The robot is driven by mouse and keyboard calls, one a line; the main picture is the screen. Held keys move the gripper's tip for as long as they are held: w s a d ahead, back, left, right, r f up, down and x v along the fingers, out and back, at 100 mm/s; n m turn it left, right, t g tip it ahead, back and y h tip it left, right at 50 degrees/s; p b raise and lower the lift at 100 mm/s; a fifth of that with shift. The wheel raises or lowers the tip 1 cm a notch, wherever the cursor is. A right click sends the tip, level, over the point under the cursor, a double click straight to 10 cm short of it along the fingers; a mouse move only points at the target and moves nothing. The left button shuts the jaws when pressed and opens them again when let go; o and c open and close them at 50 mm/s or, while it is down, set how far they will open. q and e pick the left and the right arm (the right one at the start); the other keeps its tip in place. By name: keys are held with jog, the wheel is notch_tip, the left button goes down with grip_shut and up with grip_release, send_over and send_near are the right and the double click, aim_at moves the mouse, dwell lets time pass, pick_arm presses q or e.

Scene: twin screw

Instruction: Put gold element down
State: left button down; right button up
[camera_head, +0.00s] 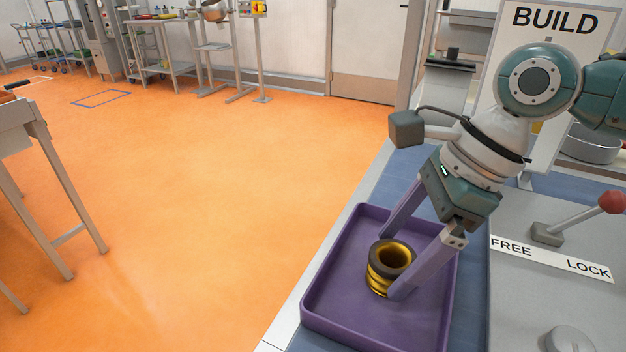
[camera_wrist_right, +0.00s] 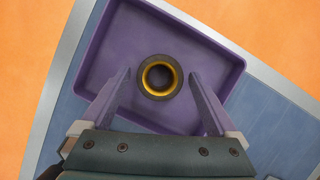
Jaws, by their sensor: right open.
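The gold element (camera_head: 378,283) is a short ringed cylinder with a dark top rim and a hollow middle. It stands upright on the floor of the purple tray (camera_head: 333,316). My right gripper (camera_head: 389,266) reaches down into the tray with its purple fingers apart, one on each side of the element. In the right wrist view the gold element (camera_wrist_right: 160,94) lies between the open fingertips, with a gap on both sides. My left gripper is in neither view.
The tray sits on a blue work surface (camera_head: 473,299) with a pale edge. To its right are a grey panel with a FREE/LOCK label (camera_head: 551,259) and a red-knobbed lever (camera_head: 583,215). A BUILD sign (camera_head: 556,20) stands behind. Orange floor lies open to the left.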

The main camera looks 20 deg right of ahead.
jog(key=p+v, duration=0.2)
jog(key=v, duration=1)
jog(key=shift+r, duration=0.15)
